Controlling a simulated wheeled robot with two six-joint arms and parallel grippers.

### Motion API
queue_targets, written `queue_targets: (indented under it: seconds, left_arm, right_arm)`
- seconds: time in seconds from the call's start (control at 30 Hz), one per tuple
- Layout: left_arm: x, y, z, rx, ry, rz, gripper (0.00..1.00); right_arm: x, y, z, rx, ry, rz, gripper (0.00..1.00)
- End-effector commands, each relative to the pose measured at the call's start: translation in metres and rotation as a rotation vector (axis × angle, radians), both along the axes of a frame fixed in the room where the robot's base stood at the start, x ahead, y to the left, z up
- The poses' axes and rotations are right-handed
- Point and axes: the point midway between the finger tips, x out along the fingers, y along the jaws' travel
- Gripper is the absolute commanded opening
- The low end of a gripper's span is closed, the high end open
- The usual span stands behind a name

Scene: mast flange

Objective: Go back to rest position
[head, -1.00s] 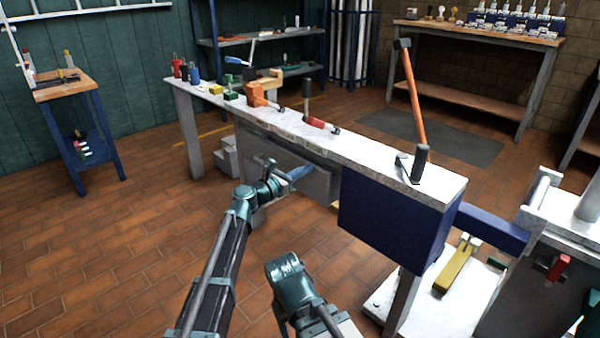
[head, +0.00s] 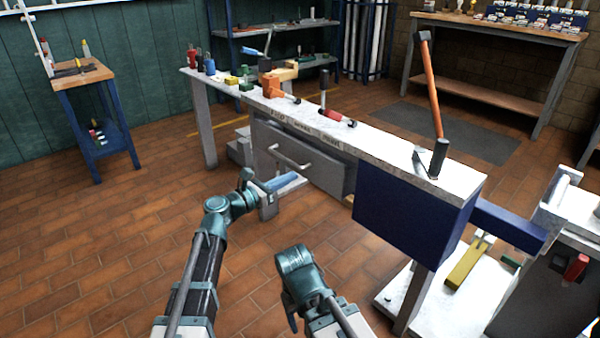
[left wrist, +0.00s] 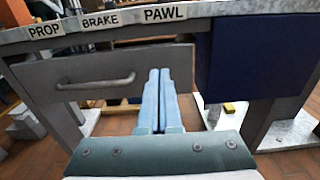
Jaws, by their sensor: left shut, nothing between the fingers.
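My left gripper (head: 290,181) is in front of the bench's grey drawer (head: 325,175), below and apart from its bar handle (head: 289,158) in the head view. Its two blue fingers are shut together and hold nothing. In the left wrist view the closed fingers (left wrist: 160,80) point toward the bench, to the right of the drawer handle (left wrist: 96,80). My right arm (head: 300,275) shows at the bottom middle of the head view, but its gripper is not in view.
The narrow bench (head: 380,143) carries a hammer (head: 431,85), a red-handled tool (head: 338,117) and an orange tool (head: 269,87). A blue box (head: 410,212) hangs at its right end. A small side table (head: 80,78) stands left. Brick floor at left is clear.

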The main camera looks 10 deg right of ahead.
Motion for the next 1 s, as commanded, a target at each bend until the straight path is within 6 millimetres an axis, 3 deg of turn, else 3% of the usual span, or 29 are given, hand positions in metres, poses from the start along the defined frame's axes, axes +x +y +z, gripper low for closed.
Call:
queue_targets:
  seconds: [0.3, 0.43, 0.57, 0.67, 0.8, 1.0]
  left_arm:
    - [-0.008, 0.01, -0.001, 0.006, -0.003, -0.001, 0.0]
    - [-0.022, 0.008, -0.015, 0.137, -0.072, -0.034, 0.0]
    - [-0.057, 0.012, -0.059, 0.486, -0.256, -0.152, 0.0]
    - [-0.091, 0.028, -0.102, 0.811, -0.425, -0.314, 0.0]
    - [-0.137, 0.068, -0.157, 1.208, -0.626, -0.612, 0.0]
    - [-0.191, 0.135, -0.202, 1.549, -0.795, -1.061, 0.0]
  right_arm:
    - [0.0, 0.0, 0.0, 0.0, 0.0, 0.0, 0.64]
    - [0.0, 0.0, 0.0, 0.0, 0.0, 0.0, 0.64]
    - [0.0, 0.0, 0.0, 0.0, 0.0, 0.0, 0.64]
    - [0.0, 0.0, 0.0, 0.0, 0.0, 0.0, 0.64]
    - [0.0, 0.0, 0.0, 0.0, 0.0, 0.0, 0.64]
    - [0.0, 0.0, 0.0, 0.0, 0.0, 0.0, 0.64]
